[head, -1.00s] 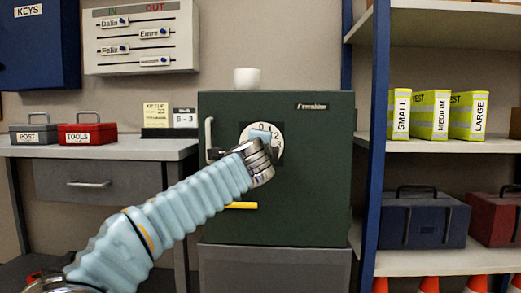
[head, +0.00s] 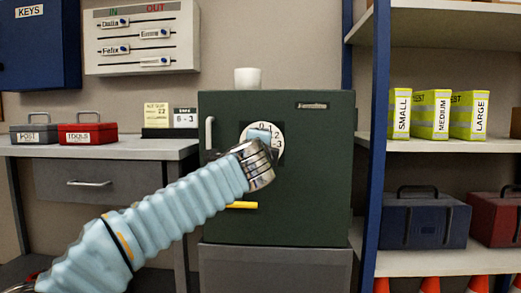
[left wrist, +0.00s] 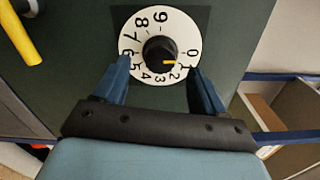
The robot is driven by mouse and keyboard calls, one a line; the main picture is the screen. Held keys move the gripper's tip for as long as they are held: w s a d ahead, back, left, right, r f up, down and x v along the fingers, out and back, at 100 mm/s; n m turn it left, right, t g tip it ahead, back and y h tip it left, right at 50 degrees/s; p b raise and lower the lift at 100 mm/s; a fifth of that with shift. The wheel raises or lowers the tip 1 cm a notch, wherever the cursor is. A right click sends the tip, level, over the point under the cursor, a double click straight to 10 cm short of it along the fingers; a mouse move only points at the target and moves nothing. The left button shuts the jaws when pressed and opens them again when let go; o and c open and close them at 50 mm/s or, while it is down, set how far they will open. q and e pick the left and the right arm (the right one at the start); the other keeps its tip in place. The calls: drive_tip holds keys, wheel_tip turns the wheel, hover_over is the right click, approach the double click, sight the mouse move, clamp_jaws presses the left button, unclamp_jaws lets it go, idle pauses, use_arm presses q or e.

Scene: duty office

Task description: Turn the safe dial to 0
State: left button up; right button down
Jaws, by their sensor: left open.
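The white safe dial (left wrist: 160,20) fills the top middle of the left wrist view, with a black knob (left wrist: 158,47) at its centre. In the head view, the dial (head: 276,130) is on the dark green safe (head: 310,180), partly covered by my left gripper (head: 262,140). My right gripper is not in view.
A yellow lever (head: 243,205) sticks out below the dial, and a grey handle (head: 209,133) is on the door's left. A white cup (head: 247,78) stands on the safe. A desk (head: 100,148) is on the left; shelving with a blue post (head: 376,150) is close on the right.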

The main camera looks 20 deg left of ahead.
use_arm(q)
drive_tip(key=v, duration=1)
drive_tip(key=shift+s+d+b, duration=0.15)
drive_tip(key=shift+s+b, duration=0.15)
drive_tip(key=shift+s, duration=0.05)
